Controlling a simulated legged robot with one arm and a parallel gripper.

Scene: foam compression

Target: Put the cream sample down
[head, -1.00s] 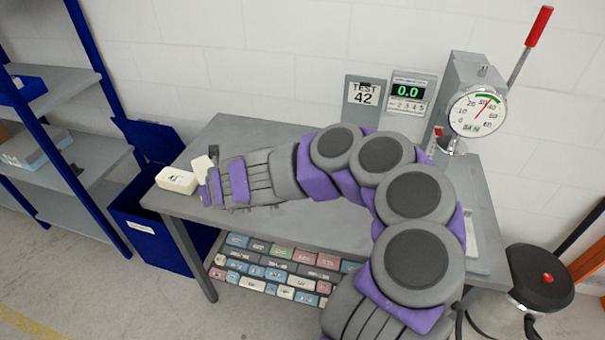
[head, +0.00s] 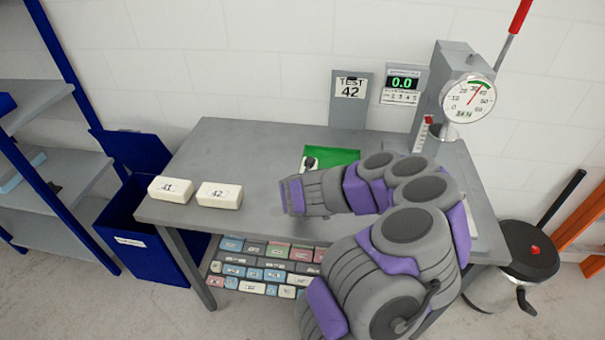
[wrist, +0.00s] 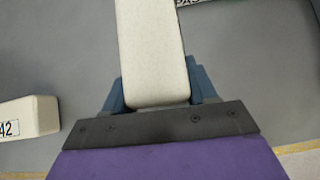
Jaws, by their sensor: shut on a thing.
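My gripper (wrist: 158,92) is shut on a plain cream block (wrist: 150,48), held between its blue fingers in the wrist view. No label shows on its visible face. In the head view my gripper (head: 285,196) is over the table, right of the other blocks, and the wrist hides the held block. I cannot tell whether it touches the table. Cream block 42 (head: 219,195) lies on the grey table (head: 240,150), with cream block 41 (head: 171,189) to its left. Block 42 also shows in the wrist view (wrist: 25,118), left of my gripper and apart from it.
A green tray (head: 340,156) lies behind my wrist, partly hidden. The press with its dial (head: 468,99) stands at the back right, beside a TEST 42 sign (head: 350,90) and a 0.0 display (head: 403,83). A blue bin (head: 145,240) stands left. The back-left tabletop is clear.

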